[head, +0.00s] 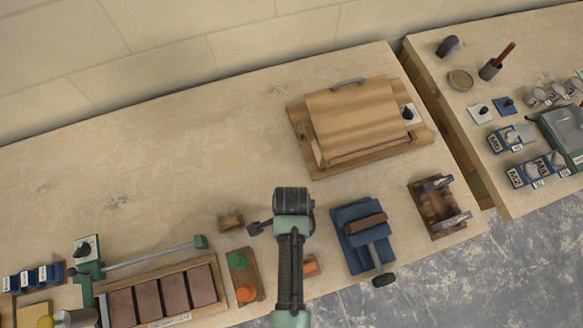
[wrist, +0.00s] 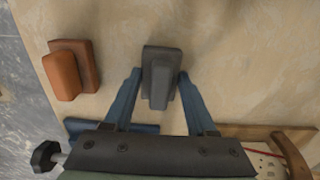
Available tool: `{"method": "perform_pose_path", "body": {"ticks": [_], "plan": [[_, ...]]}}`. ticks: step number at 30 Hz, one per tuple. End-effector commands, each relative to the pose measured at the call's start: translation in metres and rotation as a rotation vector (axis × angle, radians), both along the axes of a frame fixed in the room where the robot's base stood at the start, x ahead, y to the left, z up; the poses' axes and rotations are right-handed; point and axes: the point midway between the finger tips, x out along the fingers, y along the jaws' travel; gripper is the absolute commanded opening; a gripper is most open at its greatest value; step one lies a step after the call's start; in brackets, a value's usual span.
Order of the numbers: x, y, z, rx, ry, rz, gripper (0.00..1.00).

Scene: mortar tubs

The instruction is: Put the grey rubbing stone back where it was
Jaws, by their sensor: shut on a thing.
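The grey rubbing stone (wrist: 160,78) is between the two blue fingers of my gripper (wrist: 160,88) in the wrist view. It is a narrow raised grey block on a wider, darker grey base. My gripper is shut on it. The pale wooden bench top lies below it; I cannot tell whether the stone touches the bench. In the head view my gripper points down over the front middle of the bench, and my wrist (head: 291,202) hides the stone.
An orange block on a brown base (wrist: 62,76) lies left of the stone in the wrist view. In the head view a blue vice (head: 352,213) stands right of my wrist, a wooden board (head: 350,110) behind, a brown block (head: 230,220) left. The bench is clear back left.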

Motion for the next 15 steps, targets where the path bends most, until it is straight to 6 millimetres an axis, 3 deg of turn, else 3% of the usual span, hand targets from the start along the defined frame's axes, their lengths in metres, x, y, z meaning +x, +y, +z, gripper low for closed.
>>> {"method": "perform_pose_path", "body": {"ticks": [9, 10, 14, 15], "plan": [[0.0002, 0.0000, -0.0041, 0.000, 0.000, 0.000, 0.00], [0.0000, -0.0001, -0.0031, 0.000, 0.000, 0.000, 0.62], [-0.0001, 0.0000, -0.0028, 0.000, 0.000, 0.000, 0.86], [-0.0001, 0.0000, -0.0028, 0.000, 0.000, 0.000, 0.87]]}}
